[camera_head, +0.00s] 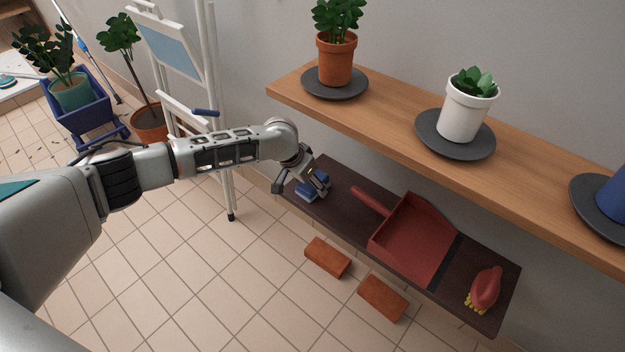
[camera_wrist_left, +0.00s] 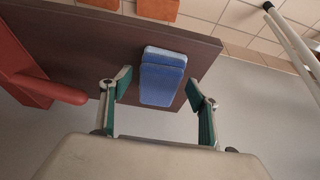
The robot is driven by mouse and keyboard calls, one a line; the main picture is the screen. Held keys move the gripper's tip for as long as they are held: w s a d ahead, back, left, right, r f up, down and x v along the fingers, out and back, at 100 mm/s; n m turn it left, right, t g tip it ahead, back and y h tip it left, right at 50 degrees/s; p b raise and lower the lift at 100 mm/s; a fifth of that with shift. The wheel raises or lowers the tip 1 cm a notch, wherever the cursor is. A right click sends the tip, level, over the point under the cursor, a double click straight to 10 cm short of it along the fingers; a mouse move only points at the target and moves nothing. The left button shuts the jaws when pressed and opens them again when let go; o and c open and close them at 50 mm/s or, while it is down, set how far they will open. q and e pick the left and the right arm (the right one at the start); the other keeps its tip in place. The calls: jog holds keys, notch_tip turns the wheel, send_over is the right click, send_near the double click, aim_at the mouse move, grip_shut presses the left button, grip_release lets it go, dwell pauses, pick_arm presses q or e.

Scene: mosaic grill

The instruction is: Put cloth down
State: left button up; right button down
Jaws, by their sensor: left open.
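The blue folded cloth (camera_head: 308,194) lies on the left end of the dark lower shelf (camera_head: 340,213). In the left wrist view the cloth (camera_wrist_left: 162,78) rests on the dark shelf (camera_wrist_left: 85,35) beyond the fingertips. My left gripper (camera_head: 305,185) is at the cloth in the head view. In the left wrist view the left gripper (camera_wrist_left: 158,84) is open, with one finger on each side of the cloth and visible gaps between. Whether the fingers touch the shelf cannot be told. My right gripper is in neither view.
A red dustpan (camera_head: 412,238) and a red brush (camera_head: 486,288) share the lower shelf. The wooden upper shelf (camera_head: 390,118) overhangs it with potted plants. Two orange-brown blocks (camera_head: 327,258) lie on the floor in front. A white folding ladder (camera_head: 218,120) stands left.

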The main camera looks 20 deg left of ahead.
aim_at(302, 189)
pick_arm(q)
jog(key=s, duration=0.1)
jog(key=s+a+p, duration=0.1)
jog(key=s, duration=0.1)
jog(key=shift+a+r, duration=0.15)
jog(key=shift+r, duration=0.15)
jog(key=s+d+f+m+h+p, duration=0.1)
jog(key=s+d+f+p, duration=0.3)
jog(key=s, duration=0.6)
jog(key=s+d+r+m+t+h+b, duration=0.1)
jog(key=s+d+r+h, duration=0.2)
jog(key=s+d, duration=0.5)
jog(key=s+d+r+m+t+h+b, duration=0.1)
jog(key=s+d+r+h, duration=0.15)
jog(key=s+d, duration=0.6)
jog(key=s+a+n+t+y, duration=0.1)
jog(key=s+a+t+y, duration=0.1)
jog(key=s+a, duration=0.4)
jog(key=s+a+n+t+y, duration=0.1)
jog(key=s+a, duration=0.4)
jog(key=a, duration=0.5)
jog(key=shift+s+a+f+t+y, duration=0.25)
jog(key=shift+t+y, duration=0.35)
jog(key=shift+y, duration=0.65)
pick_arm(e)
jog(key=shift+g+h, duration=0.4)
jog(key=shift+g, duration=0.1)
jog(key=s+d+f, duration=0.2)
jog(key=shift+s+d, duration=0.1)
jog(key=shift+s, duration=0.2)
